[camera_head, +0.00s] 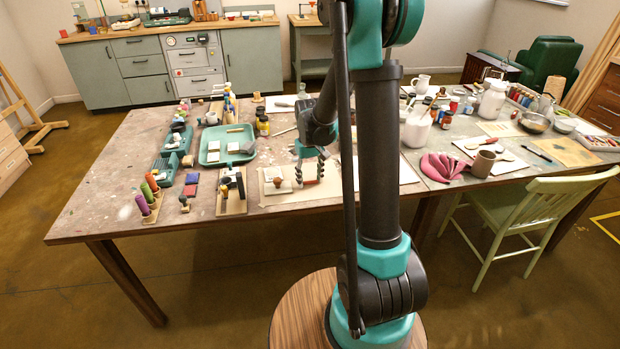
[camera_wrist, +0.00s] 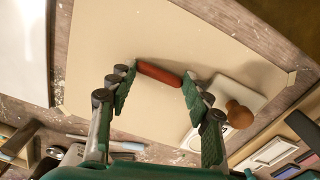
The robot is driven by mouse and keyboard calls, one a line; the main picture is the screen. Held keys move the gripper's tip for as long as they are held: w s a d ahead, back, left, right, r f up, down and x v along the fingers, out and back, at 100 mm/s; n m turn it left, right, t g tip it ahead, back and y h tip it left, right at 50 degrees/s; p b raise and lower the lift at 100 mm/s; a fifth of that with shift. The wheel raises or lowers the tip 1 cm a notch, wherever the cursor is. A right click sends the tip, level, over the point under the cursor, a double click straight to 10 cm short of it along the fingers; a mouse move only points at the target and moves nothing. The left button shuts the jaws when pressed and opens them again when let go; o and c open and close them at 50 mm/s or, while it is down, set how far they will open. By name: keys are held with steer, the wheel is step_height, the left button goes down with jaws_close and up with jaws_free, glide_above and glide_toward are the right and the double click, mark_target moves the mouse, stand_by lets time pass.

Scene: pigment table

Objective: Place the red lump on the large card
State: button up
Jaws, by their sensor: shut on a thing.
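The red lump (camera_wrist: 160,74) is a short dark-red bar in the wrist view. It lies between the green finger pads of my gripper (camera_wrist: 158,77), with its ends against them. My gripper is shut on it. The large card (camera_wrist: 205,40) is the beige sheet behind the lump, with tape at a corner. In the head view my gripper (camera_head: 309,167) points down over the card (camera_head: 267,199), near the table's front edge. I cannot tell whether the lump touches the card or hangs just above it.
A white slab with a brown knob (camera_wrist: 239,113) lies on the card, close beside one finger. A teal tray (camera_head: 213,158) stands left of the card. A wooden stand (camera_head: 232,207) is nearer on the left. A white sheet (camera_wrist: 22,50) lies beyond the card's other side.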

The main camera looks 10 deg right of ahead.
steer(key=shift+f, duration=0.3)
steer(key=o, duration=0.7)
steer(key=shift+c, duration=0.2)
step_height(320, 180, up, 12)
steer(key=r, duration=0.1)
steer(key=s+d+f+m+t, duration=0.1)
steer(key=s+f, duration=0.3)
steer(key=s, duration=0.7)
steer(key=s+d+f+m+t, duration=0.1)
steer(key=s+f, duration=0.4)
steer(key=s, duration=0.5)
steer(key=shift+s+d+m+t, duration=0.35)
steer(key=shift+d+t, duration=0.35)
steer(key=shift+t, duration=0.4)
